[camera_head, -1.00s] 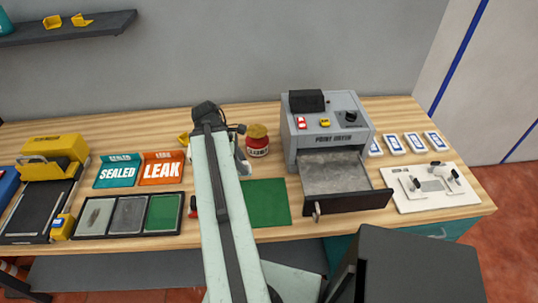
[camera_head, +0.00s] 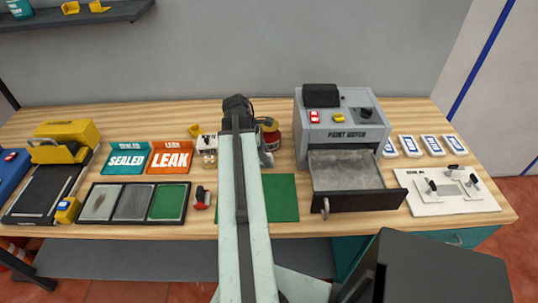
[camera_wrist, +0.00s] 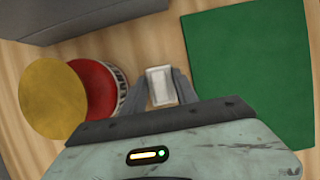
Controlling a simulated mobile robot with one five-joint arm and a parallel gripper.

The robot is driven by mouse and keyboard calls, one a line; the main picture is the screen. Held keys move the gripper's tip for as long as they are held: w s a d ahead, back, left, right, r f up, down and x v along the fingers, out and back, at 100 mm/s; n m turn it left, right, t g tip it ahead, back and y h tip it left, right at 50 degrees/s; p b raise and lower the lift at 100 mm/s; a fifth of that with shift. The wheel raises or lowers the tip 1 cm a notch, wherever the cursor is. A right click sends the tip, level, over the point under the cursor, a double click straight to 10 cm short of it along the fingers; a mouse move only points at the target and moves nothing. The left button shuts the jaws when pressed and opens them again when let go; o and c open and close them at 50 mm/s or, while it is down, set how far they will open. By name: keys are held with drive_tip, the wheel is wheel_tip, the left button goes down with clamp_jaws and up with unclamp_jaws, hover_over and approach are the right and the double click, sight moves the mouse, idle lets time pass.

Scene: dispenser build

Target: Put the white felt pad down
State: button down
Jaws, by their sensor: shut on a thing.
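My gripper (camera_wrist: 161,82) is shut on a small white block-like piece, the white felt pad (camera_wrist: 161,87), in the wrist view. It is held between the two fingers above the wooden bench. To its left in that view is the red jar (camera_wrist: 93,88), with its round yellow lid (camera_wrist: 52,97). To its right is the green mat (camera_wrist: 252,75). In the head view my arm covers the pad and most of the gripper, and partly covers the jar (camera_head: 272,141) and the green mat (camera_head: 283,198).
The grey oven (camera_head: 340,125) stands behind with its drawer (camera_head: 350,170) pulled out. A white fixture board (camera_head: 450,204) and several blue-white cards (camera_head: 430,145) are at the right.

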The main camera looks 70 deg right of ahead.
drive_tip(key=shift+r, duration=0.1)
drive_tip(key=c, duration=0.9)
unclamp_jaws()
drive_tip(key=shift+f, duration=0.2)
drive_tip(key=shift+c, duration=0.2)
drive_tip(key=shift+r, duration=0.1)
drive_tip(key=shift+r+p, duration=0.25)
drive_tip(key=shift+p, duration=0.1)
drive_tip(key=p+v, duration=1)
drive_tip(key=v, duration=0.1)
drive_tip(key=shift+w+r+p, duration=0.2)
drive_tip(key=shift+r+p, duration=0.15)
